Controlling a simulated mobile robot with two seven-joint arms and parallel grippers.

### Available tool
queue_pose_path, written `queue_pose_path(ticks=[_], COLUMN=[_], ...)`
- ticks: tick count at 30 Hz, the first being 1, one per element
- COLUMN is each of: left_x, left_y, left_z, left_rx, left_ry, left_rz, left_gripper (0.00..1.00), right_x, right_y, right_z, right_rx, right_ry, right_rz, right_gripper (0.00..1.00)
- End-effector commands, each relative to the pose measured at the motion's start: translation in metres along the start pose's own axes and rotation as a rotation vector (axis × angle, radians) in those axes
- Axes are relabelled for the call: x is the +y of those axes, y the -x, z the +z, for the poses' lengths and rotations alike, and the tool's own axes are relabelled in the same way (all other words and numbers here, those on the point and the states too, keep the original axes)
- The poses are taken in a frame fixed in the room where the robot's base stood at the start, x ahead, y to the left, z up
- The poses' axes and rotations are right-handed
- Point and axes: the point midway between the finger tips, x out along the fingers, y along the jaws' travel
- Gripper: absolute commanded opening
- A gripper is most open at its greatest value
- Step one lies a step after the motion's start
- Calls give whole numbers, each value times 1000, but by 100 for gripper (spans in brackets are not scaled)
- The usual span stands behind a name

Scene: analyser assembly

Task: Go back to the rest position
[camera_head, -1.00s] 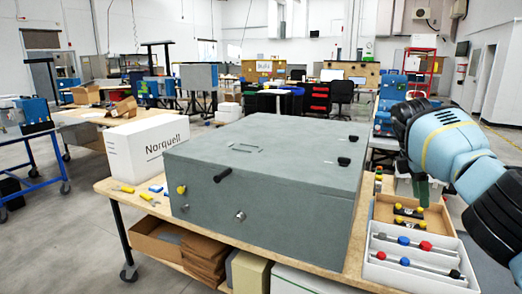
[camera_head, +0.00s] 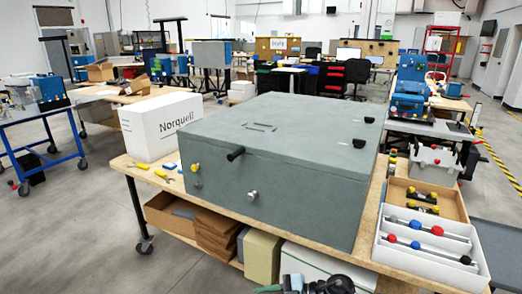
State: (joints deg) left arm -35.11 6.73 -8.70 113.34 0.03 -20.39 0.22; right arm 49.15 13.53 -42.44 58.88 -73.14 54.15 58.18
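The grey analyser box (camera_head: 270,165) stands closed on the wooden workbench (camera_head: 137,170), with a black handle, a yellow knob and a silver knob on its front. Part of my own arm shows at the bottom edge, with what looks like my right gripper (camera_head: 268,289) at its left end. It is low in front of the bench, apart from the box, and mostly cut off by the frame. Whether its fingers are open or shut cannot be seen. My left gripper is not in view.
A white Norquell box (camera_head: 150,128) and small yellow tools (camera_head: 139,165) are left of the analyser. A white tray of rods (camera_head: 425,240) and a cardboard tray (camera_head: 449,205) are at the right. Boxes fill the lower shelf. Open floor lies at the left.

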Motion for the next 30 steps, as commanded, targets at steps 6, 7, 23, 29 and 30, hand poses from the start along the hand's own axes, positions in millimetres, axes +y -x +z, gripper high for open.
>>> queue_pose_path(ticks=[6,7,23,29,30], left_x=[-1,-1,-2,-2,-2], left_y=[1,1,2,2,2], left_z=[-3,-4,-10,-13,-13], left_rx=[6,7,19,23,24], left_ry=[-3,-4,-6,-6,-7], left_rz=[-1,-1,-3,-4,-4], left_gripper=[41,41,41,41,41], right_x=[-37,-41,-182,-270,-288], right_y=[-8,-6,91,138,146], right_z=[-20,-20,18,22,20], right_rx=[108,110,-232,-461,-505], right_ry=[-126,-148,-691,-931,-975], right_rz=[336,382,962,1010,1007], right_gripper=[35,35,35,35,35])
